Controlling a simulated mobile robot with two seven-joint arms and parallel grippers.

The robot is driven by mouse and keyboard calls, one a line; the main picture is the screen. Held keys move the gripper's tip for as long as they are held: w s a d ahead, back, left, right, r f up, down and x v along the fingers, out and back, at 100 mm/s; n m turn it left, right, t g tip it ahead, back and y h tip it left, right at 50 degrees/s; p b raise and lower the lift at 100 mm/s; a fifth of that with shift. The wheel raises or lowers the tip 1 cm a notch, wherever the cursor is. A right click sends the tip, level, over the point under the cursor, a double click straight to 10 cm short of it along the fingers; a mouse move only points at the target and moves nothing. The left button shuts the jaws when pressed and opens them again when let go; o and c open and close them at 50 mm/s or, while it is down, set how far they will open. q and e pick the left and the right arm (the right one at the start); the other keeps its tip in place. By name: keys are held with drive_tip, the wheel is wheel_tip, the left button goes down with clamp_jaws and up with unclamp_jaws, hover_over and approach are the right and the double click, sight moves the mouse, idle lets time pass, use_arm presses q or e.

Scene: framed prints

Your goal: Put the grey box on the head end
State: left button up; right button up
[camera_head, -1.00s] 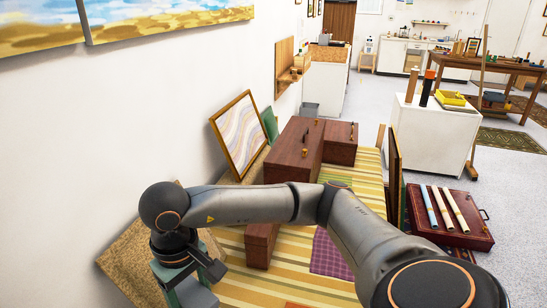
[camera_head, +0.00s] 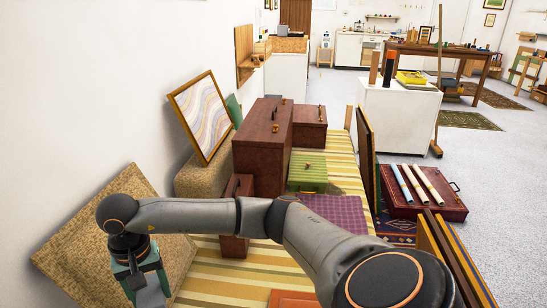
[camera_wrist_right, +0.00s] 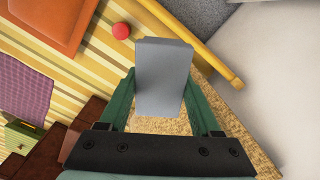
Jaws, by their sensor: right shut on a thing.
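My right gripper (camera_head: 137,280) is at the lower left of the head view. In the right wrist view the gripper (camera_wrist_right: 164,108) has its two green fingers shut on a grey box (camera_wrist_right: 162,75), one on each side. The grey box also shows in the head view (camera_head: 151,294), partly hidden by the gripper and cut by the frame's bottom edge. It is above or beside a tan woven slab (camera_head: 75,235) leaning near the wall; the gap cannot be told. A yellow striped surface (camera_head: 205,285) lies to its right. I cannot tell which end is the head end. My left gripper is not in view.
Brown cases (camera_head: 262,148) stand on the striped surface, with a green box (camera_head: 308,172) and purple checked cloth (camera_head: 335,212) nearby. A framed print (camera_head: 202,115) leans at the wall. A red ball (camera_wrist_right: 121,31) and an orange item (camera_wrist_right: 48,20) lie near the gripper.

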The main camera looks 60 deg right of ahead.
use_arm(q)
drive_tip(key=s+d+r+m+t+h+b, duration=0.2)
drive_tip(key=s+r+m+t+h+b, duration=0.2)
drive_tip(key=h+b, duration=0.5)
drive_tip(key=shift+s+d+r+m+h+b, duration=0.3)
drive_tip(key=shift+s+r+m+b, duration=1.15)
drive_tip(key=shift+b, duration=1.45)
use_arm(e)
drive_tip(key=w+d+f+m, duration=0.2)
drive_tip(key=d+f+m, duration=0.1)
drive_tip(key=f, duration=0.8)
drive_tip(key=w+d+f+m, duration=0.2)
drive_tip(key=d+f+m, duration=0.1)
drive_tip(key=f, duration=0.9)
drive_tip(key=shift+w+d+m, duration=0.2)
drive_tip(key=shift+w+m, duration=0.1)
drive_tip(key=shift+w, duration=0.1)
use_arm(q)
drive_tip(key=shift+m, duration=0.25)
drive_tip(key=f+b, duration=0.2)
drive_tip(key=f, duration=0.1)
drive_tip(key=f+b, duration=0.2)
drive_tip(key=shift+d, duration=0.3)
use_arm(e)
wheel_tip(320, 180, down, 10)
drive_tip(key=shift+f, duration=0.1)
drive_tip(key=shift+f, duration=0.1)
